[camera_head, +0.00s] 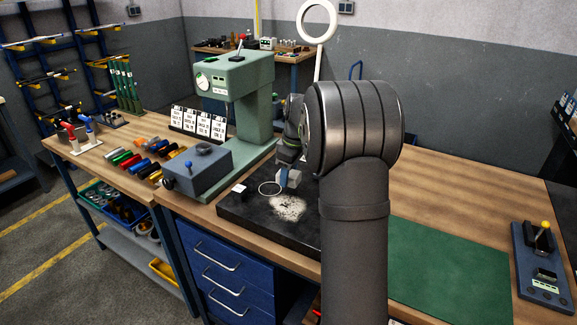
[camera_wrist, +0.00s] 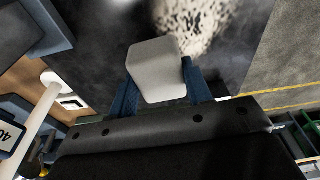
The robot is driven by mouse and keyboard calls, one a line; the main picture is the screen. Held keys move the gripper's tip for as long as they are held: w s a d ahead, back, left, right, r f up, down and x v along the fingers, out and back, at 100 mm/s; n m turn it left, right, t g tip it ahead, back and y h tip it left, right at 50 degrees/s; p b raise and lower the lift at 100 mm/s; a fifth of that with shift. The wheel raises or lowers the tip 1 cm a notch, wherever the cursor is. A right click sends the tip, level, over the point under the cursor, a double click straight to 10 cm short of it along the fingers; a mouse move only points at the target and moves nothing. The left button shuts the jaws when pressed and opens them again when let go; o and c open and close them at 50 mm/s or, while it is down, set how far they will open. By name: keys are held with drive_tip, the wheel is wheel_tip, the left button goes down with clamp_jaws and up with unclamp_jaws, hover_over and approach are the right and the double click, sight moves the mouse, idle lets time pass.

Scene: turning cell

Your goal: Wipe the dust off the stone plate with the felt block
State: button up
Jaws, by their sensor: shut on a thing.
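The black stone plate (camera_head: 240,208) lies on the wooden bench, partly hidden behind my arm in the head view. A pale, speckled patch of dust (camera_head: 287,208) lies on it, and the dust also shows at the top of the wrist view (camera_wrist: 193,22). My gripper (camera_head: 285,178) is over the plate, just behind the dust. In the wrist view its blue fingers (camera_wrist: 160,88) are shut on the light grey felt block (camera_wrist: 157,68). The block also shows in the head view (camera_head: 291,182). I cannot tell whether the block touches the plate.
A green press (camera_head: 240,85) stands behind the plate, with a grey box (camera_head: 197,172) to the left.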

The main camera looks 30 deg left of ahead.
sight(280, 219)
drive_tip(key=shift+f, duration=1.6)
drive_tip(key=shift+s+f, duration=0.65)
drive_tip(key=shift+s, duration=4.7)
drive_tip(key=shift+d, duration=1.05)
drive_tip(key=shift+w, duration=5.45)
drive_tip(key=shift+s+d, duration=0.2)
drive_tip(key=shift+d, duration=0.75)
drive_tip(key=shift+s, duration=5.3)
wheel_tip(280, 219, up, 8)
drive_tip(key=shift+w+r, duration=0.1)
